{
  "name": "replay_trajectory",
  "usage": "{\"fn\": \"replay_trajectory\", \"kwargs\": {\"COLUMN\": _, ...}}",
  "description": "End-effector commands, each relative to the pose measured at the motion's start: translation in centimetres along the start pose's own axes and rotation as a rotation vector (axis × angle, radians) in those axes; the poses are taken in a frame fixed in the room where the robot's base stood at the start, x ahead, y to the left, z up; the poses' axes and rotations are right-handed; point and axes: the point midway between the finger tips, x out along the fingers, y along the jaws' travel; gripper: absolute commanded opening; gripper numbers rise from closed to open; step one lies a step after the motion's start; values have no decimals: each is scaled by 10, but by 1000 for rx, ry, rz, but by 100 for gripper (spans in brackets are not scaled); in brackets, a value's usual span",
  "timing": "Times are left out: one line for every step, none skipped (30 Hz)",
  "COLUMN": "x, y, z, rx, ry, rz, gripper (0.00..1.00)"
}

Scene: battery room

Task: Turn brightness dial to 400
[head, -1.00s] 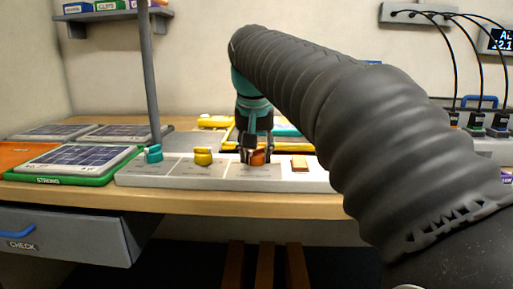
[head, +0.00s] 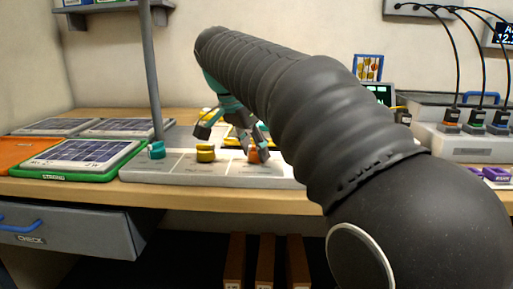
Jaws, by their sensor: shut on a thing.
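A long pale control panel (head: 180,169) lies along the front edge of the workbench. It carries a teal dial (head: 156,150), a yellow dial (head: 205,153) and an orange dial (head: 254,157). The panel's printed labels and scales are too small to read, so I cannot tell the dial's setting. My gripper (head: 256,150) is over the orange dial, tilted, and shut on it. Its fingers hide part of the dial. My arm covers the right end of the panel.
Solar panels stand to the left, one in a green tray (head: 122,162) marked STRONG. A grey post (head: 151,70) rises behind the teal dial. A grey drawer (head: 70,232) hangs below the bench. Cabled plugs (head: 475,128) stand at the back right.

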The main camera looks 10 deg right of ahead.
Motion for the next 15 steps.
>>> {"fn": "replay_trajectory", "kwargs": {"x": 1, "y": 1, "z": -1, "rx": 14, "ry": 2, "rz": 11, "gripper": 7}}
{"fn": "replay_trajectory", "kwargs": {"x": 1, "y": 1, "z": -1, "rx": 20, "ry": 2, "rz": 14, "gripper": 7}}
{"fn": "replay_trajectory", "kwargs": {"x": 1, "y": 1, "z": -1, "rx": 29, "ry": 2, "rz": 18, "gripper": 7}}
{"fn": "replay_trajectory", "kwargs": {"x": 1, "y": 1, "z": -1, "rx": 34, "ry": 2, "rz": 20, "gripper": 7}}
{"fn": "replay_trajectory", "kwargs": {"x": 1, "y": 1, "z": -1, "rx": 38, "ry": 2, "rz": 22, "gripper": 7}}
{"fn": "replay_trajectory", "kwargs": {"x": 1, "y": 1, "z": -1, "rx": 42, "ry": 2, "rz": 24, "gripper": 7}}
{"fn": "replay_trajectory", "kwargs": {"x": 2, "y": 1, "z": -1, "rx": 45, "ry": 1, "rz": 25, "gripper": 7}}
{"fn": "replay_trajectory", "kwargs": {"x": 2, "y": 1, "z": -1, "rx": 47, "ry": 1, "rz": 26, "gripper": 7}}
{"fn": "replay_trajectory", "kwargs": {"x": 2, "y": 1, "z": -1, "rx": 49, "ry": 1, "rz": 27, "gripper": 7}}
{"fn": "replay_trajectory", "kwargs": {"x": 2, "y": 1, "z": -1, "rx": 49, "ry": 1, "rz": 28, "gripper": 7}}
{"fn": "replay_trajectory", "kwargs": {"x": 2, "y": 1, "z": -1, "rx": 50, "ry": 1, "rz": 28, "gripper": 7}}
{"fn": "replay_trajectory", "kwargs": {"x": 2, "y": 1, "z": -1, "rx": 50, "ry": 1, "rz": 28, "gripper": 7}}
{"fn": "replay_trajectory", "kwargs": {"x": 2, "y": 1, "z": -1, "rx": 51, "ry": 1, "rz": 28, "gripper": 7}}
{"fn": "replay_trajectory", "kwargs": {"x": 2, "y": 1, "z": -1, "rx": 50, "ry": 1, "rz": 28, "gripper": 7}}
{"fn": "replay_trajectory", "kwargs": {"x": 2, "y": 1, "z": -1, "rx": 50, "ry": 1, "rz": 29, "gripper": 7}}
